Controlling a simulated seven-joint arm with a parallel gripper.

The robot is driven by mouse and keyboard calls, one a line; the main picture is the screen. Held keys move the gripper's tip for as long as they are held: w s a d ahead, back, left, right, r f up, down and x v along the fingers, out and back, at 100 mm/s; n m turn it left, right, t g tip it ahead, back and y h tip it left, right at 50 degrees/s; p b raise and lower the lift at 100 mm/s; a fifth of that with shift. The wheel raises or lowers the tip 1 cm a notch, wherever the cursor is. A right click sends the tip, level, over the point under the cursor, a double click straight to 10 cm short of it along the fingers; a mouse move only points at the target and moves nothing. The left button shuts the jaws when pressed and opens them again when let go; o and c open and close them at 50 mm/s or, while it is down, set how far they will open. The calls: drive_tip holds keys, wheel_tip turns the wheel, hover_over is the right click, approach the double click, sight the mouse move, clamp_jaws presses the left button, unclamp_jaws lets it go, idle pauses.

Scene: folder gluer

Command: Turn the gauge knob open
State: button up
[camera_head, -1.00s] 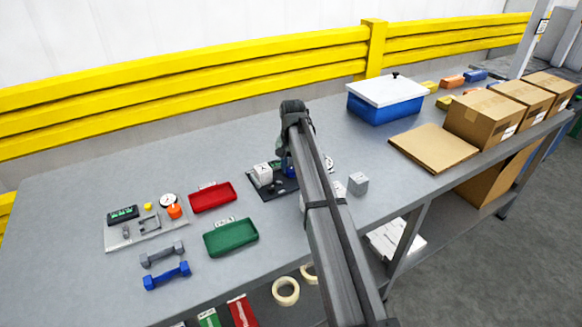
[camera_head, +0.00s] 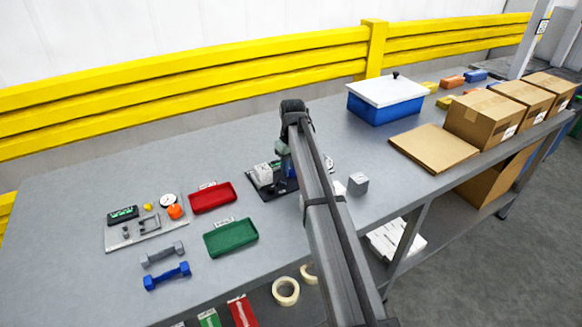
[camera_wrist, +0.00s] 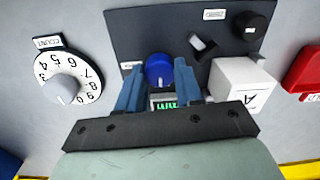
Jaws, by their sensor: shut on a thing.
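In the wrist view a blue round knob (camera_wrist: 159,69) with a white mark sits on a dark panel (camera_wrist: 130,32), above a small green-digit display (camera_wrist: 163,102). My gripper (camera_wrist: 158,78) has its two blue fingers on either side of this knob and is shut on it. I take it to be the gauge knob; its label cannot be read.
On the panel, a white block marked A (camera_wrist: 240,85) stands close right of the fingers. A COUNT dial (camera_wrist: 66,80) lies left, a red tray (camera_wrist: 304,72) right. A grey cube (camera_head: 358,184) stands nearby.

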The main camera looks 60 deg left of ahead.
sight(292, 169)
drive_tip(key=shift+n, duration=0.4)
drive_tip(key=o, duration=1)
drive_tip(key=shift+o, duration=0.2)
drive_tip(key=shift+r, duration=0.15)
wheel_tip(292, 169, up, 14)
drive_tip(key=shift+w+f, duration=0.15)
drive_tip(key=shift+f, duration=0.05)
